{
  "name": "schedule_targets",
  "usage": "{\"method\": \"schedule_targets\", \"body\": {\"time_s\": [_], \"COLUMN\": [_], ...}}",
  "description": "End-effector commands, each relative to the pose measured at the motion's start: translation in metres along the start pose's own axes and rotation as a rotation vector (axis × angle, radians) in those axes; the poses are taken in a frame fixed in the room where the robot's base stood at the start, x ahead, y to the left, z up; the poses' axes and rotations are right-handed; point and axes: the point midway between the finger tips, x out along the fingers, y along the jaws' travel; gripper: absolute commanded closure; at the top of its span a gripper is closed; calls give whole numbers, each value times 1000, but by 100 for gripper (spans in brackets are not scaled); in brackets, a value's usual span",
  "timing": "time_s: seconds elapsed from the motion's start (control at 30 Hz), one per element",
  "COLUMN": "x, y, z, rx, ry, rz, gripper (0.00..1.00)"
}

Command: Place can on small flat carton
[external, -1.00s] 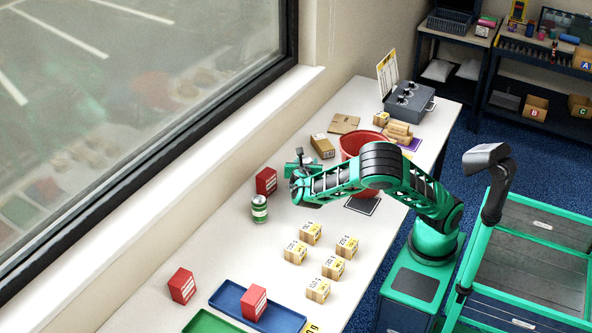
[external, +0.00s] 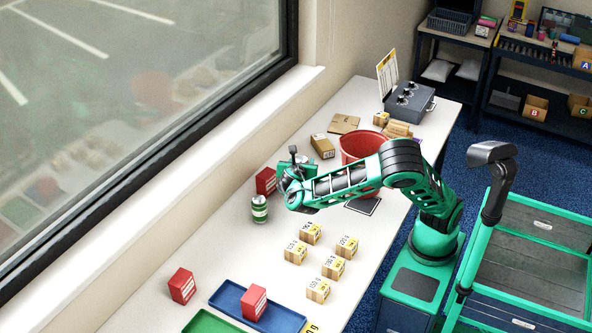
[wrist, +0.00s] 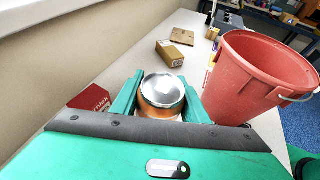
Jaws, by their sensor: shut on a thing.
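A copper-coloured can with a silver lid (wrist: 161,92) stands between the two green fingers of my gripper (wrist: 160,84) in the wrist view. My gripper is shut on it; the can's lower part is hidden. In the external view my gripper (external: 296,168) is over the table by the window side, and the held can is hidden there. A flat brown carton (external: 343,123) lies farther back on the table, and shows in the wrist view (wrist: 182,35). A taller brown carton (external: 322,146) lies nearer, also in the wrist view (wrist: 172,53).
A red bucket (external: 360,150) stands right of the cartons. A red box (external: 265,181) and a green can (external: 260,209) are close to my gripper. Several small labelled cartons (external: 334,267) and a blue tray (external: 228,297) are nearer the front. A grey control box (external: 409,101) is at the back.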

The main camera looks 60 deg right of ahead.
Motion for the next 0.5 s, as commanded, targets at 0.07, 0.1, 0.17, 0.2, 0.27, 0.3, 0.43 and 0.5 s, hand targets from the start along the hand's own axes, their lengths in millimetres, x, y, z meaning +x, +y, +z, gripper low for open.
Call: {"method": "schedule_targets", "body": {"time_s": [0.07, 0.1, 0.17, 0.2, 0.27, 0.3, 0.43, 0.5], "x": [23, 35, 52, 64, 82, 94, 135, 157], "y": [5, 7, 10, 12, 14, 15, 15, 13], "z": [10, 16, 23, 29, 37, 42, 61, 71], "rx": [25, 38, 54, 65, 81, 90, 122, 138], "ry": [1, 2, 4, 6, 7, 7, 8, 8], "rz": [-44, -65, -97, -117, -146, -166, -230, -263], "gripper": [80, 80, 80, 80, 80, 80, 80, 80]}}
